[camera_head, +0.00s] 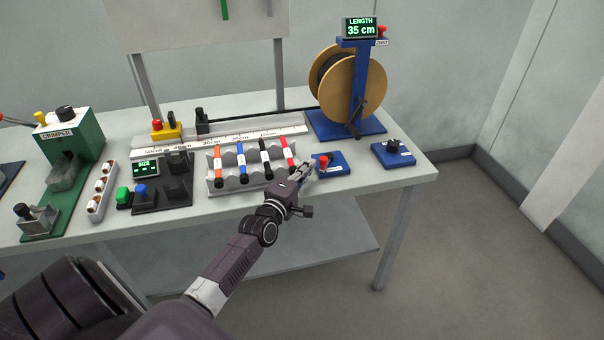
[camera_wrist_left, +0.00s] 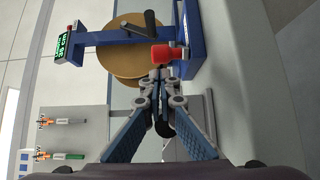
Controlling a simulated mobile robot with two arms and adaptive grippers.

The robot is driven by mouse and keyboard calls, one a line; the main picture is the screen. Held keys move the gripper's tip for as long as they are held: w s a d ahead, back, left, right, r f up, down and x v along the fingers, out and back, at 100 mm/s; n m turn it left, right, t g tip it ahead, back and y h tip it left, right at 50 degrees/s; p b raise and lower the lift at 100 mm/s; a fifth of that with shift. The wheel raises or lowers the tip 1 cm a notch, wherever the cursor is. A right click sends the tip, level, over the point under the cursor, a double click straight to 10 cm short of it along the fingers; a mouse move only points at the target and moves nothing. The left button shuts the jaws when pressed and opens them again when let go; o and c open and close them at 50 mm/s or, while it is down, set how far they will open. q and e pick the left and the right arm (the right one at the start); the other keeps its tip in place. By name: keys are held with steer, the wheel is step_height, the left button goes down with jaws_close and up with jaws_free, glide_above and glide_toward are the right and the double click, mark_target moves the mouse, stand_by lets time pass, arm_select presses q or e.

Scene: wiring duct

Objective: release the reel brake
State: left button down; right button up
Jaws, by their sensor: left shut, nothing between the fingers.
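The cable reel (camera_head: 332,84) hangs on a blue stand (camera_head: 360,85) at the back right of the bench, with a black crank on it. In front of it sits a small blue box (camera_head: 336,169) with a red knob (camera_head: 323,162); its label is too small to read. My left gripper (camera_head: 309,169) is shut and empty just left of this knob. In the left wrist view the shut fingertips (camera_wrist_left: 160,76) point at the red knob (camera_wrist_left: 168,55), very close to it; I cannot tell whether they touch. The reel (camera_wrist_left: 138,52) shows behind. My right gripper is not in view.
A second blue box (camera_head: 405,158) with a black knob stands at the right. The display (camera_head: 360,28) above the reel reads LENGTH 35 cm. A rack (camera_head: 217,182) with several colored markers lies left of my gripper. The green crimper (camera_head: 85,150) is far left.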

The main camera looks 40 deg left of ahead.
arm_select(q)
steer(key=shift+w+a, duration=0.15)
steer(key=shift+w, duration=1.2)
steer(key=shift+w+a, duration=0.1)
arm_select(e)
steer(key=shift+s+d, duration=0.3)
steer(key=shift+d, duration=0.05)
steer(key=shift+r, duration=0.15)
